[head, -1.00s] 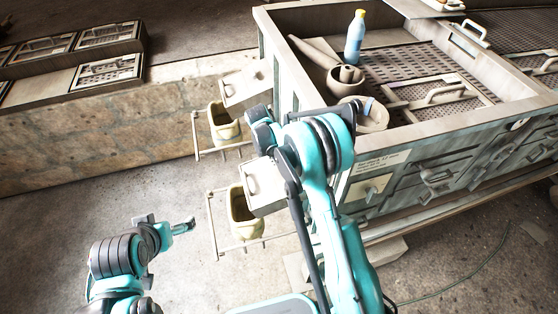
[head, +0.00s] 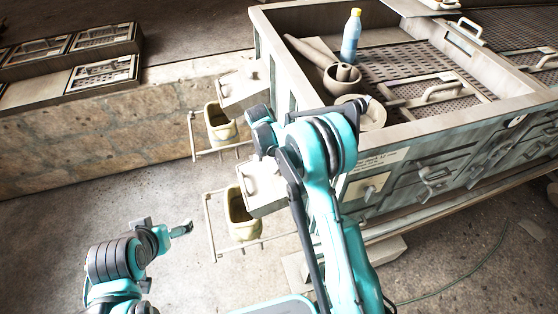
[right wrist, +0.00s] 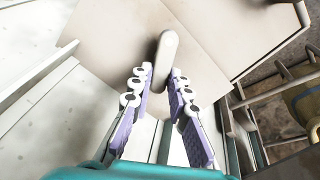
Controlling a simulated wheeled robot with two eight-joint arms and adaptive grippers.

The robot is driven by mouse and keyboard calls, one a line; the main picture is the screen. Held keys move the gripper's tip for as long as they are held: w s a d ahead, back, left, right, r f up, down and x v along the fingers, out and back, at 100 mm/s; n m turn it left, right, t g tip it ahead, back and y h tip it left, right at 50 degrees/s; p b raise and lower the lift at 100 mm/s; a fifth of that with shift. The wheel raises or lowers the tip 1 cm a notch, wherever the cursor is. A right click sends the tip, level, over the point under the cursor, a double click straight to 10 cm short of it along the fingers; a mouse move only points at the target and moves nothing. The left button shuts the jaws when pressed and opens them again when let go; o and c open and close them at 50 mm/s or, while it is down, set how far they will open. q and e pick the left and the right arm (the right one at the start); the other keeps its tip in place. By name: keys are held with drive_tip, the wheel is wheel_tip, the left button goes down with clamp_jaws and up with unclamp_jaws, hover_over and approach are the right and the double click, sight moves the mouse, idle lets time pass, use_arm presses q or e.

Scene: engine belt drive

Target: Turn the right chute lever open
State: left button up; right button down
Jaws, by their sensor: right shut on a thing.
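Two pale chute boxes hang on the side of the big bench in the head view, an upper one (head: 243,90) and a lower one (head: 266,190). Each has a handle-like lever on its front. My right arm reaches over them, and its own links hide the right gripper there. In the right wrist view my right gripper (right wrist: 160,85) has its padded fingers on both sides of a pale rounded lever (right wrist: 167,50), shut on it, in front of a pale box face (right wrist: 120,40). My left gripper (head: 183,228) is over the floor at left, away from the chutes; its jaw opening is too small to tell.
Yellowish buckets (head: 240,222) hang by the chutes with thin rail frames (head: 210,228) jutting left. The bench top (head: 425,130) holds a blue bottle (head: 351,40), bowls and mesh panels. A low stone wall (head: 90,135) runs behind. The floor at lower left is open.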

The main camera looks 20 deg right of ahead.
drive_tip(key=m, duration=0.6)
drive_tip(key=shift+s+d, duration=0.1)
drive_tip(key=shift+s, duration=0.3)
idle(0.3)
drive_tip(key=c, duration=1.4)
unclamp_jaws()
drive_tip(key=shift+c, duration=0.2)
drive_tip(key=v, duration=1.2)
